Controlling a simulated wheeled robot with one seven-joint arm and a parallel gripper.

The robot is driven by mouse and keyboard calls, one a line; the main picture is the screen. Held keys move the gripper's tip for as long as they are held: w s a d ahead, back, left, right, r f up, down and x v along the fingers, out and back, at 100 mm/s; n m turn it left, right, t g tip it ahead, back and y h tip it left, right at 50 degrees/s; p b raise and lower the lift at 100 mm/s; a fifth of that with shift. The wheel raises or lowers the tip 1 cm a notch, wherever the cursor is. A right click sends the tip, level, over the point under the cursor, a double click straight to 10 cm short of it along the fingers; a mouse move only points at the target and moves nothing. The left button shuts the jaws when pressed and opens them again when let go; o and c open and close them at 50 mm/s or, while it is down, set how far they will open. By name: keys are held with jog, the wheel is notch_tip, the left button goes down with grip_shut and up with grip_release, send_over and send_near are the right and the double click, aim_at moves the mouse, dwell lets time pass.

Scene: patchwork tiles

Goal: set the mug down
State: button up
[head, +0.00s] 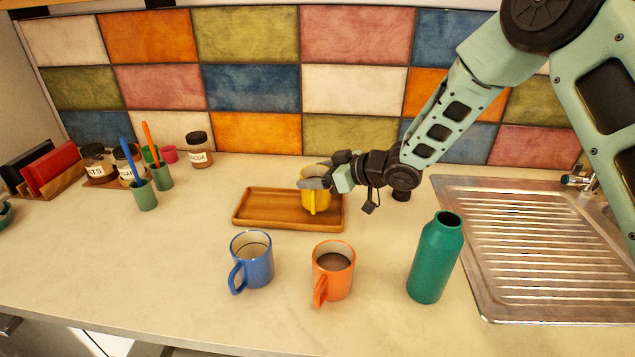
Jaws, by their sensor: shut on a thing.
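A yellow mug (316,203) is upright at the right part of a brown wooden tray (262,222) on the counter. My gripper (314,181) is at the mug's upper part and is shut on it, reaching in from the right. The fingers and wrist hide part of the mug's rim and its right side. The mug appears to be at or just above the tray's floor; I cannot tell whether it touches it.
In front stand a blue mug (252,260), an orange mug (332,272) with dark contents, and a green bottle (435,258). A metal sink drainer (545,250) is at right. Jars (199,150) and pen cups (144,195) stand at left. The tray's left part is empty.

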jog(key=shift+f, duration=1.1)
jog(key=shift+f, duration=0.15)
jog(key=o, duration=1.3)
jog(key=shift+r, duration=0.2)
jog(key=b+v, duration=0.1)
jog(key=v, duration=1.1)
jog(key=shift+b, duration=0.3)
